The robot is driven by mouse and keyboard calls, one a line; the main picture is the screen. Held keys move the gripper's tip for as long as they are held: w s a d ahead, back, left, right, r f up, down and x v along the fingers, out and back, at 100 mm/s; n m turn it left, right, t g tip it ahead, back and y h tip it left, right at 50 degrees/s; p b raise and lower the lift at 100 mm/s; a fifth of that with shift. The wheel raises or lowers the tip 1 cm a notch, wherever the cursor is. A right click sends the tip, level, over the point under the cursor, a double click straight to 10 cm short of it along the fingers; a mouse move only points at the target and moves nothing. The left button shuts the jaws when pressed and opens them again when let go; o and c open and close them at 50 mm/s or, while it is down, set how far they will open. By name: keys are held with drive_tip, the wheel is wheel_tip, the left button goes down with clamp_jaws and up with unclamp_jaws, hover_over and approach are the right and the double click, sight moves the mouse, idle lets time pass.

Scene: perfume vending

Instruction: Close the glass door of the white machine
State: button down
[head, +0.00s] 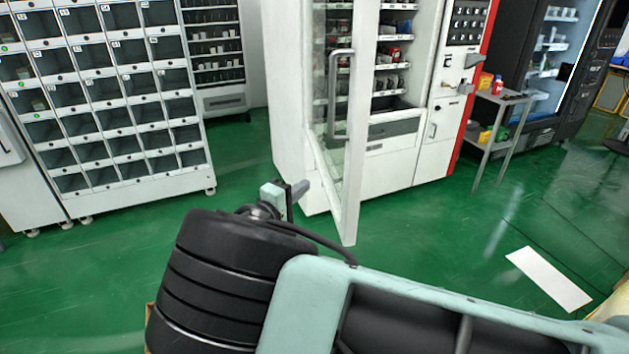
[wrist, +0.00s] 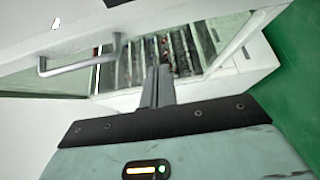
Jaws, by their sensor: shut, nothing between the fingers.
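The white machine (head: 290,110) stands in the middle of the head view, with its shelves of goods exposed. Its glass door (head: 356,130) is open and swung out toward me, with the white-framed free edge nearest. A grey bar handle (head: 334,95) is on the door's left face. My gripper (head: 303,189) is low, left of the door's lower part; contact cannot be told. In the wrist view, my gripper's fingers (wrist: 157,78) are together and empty. The handle (wrist: 80,62) shows upper left of them and the door frame (wrist: 50,30) crosses above.
A white locker cabinet (head: 150,186) stands at left. A grey side table (head: 497,99) with small items and a black vending machine (head: 590,70) stand at right. A white sheet (head: 548,278) lies on the green floor, which is open on the right.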

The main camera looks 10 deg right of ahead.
sight(346, 165)
drive_tip(key=shift+w+d+p, duration=0.9)
drive_tip(key=shift+w+d, duration=0.15)
drive_tip(key=shift+d, duration=0.65)
drive_tip(key=shift+w+d+p, duration=0.85)
drive_tip(key=shift+w+d, duration=0.15)
drive_tip(key=shift+d, duration=0.65)
drive_tip(key=shift+w+d+p, duration=0.9)
drive_tip(key=shift+w+d, duration=0.15)
drive_tip(key=shift+d, duration=0.65)
